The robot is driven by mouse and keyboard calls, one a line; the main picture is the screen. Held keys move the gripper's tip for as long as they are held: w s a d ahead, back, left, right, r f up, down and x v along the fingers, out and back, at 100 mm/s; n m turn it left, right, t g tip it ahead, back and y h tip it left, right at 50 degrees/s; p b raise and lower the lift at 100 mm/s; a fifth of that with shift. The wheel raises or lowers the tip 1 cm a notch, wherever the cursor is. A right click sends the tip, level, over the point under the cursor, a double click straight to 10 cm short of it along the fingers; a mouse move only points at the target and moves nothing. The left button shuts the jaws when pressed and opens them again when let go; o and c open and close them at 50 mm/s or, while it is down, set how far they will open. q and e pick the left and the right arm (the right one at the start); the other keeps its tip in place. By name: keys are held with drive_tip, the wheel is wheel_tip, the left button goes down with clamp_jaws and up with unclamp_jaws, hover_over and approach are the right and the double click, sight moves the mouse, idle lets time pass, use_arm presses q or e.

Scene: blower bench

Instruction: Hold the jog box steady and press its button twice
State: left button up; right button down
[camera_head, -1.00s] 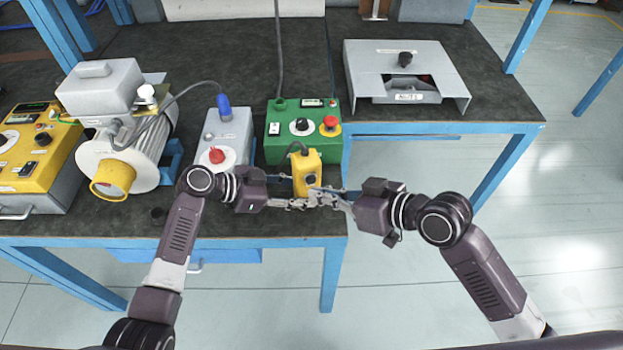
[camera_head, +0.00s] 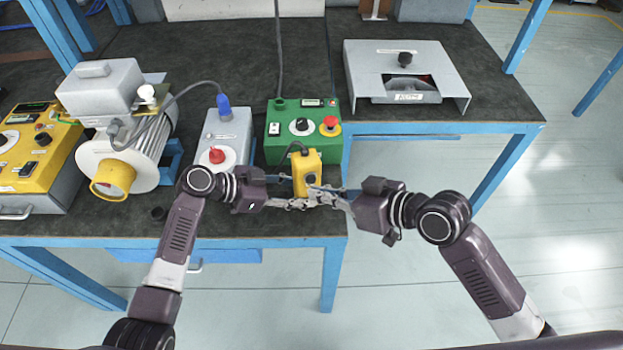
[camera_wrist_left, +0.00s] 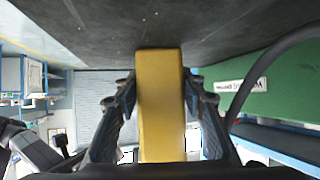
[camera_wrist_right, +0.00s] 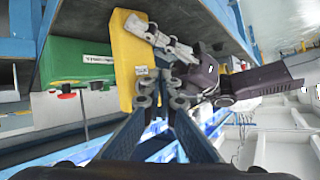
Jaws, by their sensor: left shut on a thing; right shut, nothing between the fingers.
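The yellow jog box (camera_head: 306,168) stands upright at the front of the bench, in front of the green control box. It has a dark round button on its front face. My left gripper (camera_head: 296,200) is shut on the jog box; in the left wrist view the yellow box (camera_wrist_left: 160,105) sits between its two fingers. My right gripper (camera_head: 335,200) is shut and empty, its fingertips close to the front of the jog box. The right wrist view shows the yellow box (camera_wrist_right: 128,62) just past the shut fingertips (camera_wrist_right: 170,92); whether they touch it I cannot tell.
The green control box (camera_head: 278,150) with a red knob stands behind the jog box. A grey metal cover (camera_head: 440,60) lies at the back right.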

idle(0.5)
drive_tip(key=shift+w+a, duration=0.1)
drive_tip(key=shift+w, duration=0.35)
drive_tip(key=shift+w+a, duration=0.15)
drive_tip(key=shift+w, duration=0.2)
idle(0.7)
drive_tip(key=shift+s, duration=0.1)
drive_tip(key=shift+s+d, duration=0.25)
drive_tip(key=shift+s, duration=0.45)
drive_tip(key=s, duration=0.1)
drive_tip(key=s+d, duration=0.1)
drive_tip(key=s, duration=0.2)
drive_tip(key=shift+s+d, duration=0.25)
drive_tip(key=shift+s, duration=0.15)
idle(0.8)
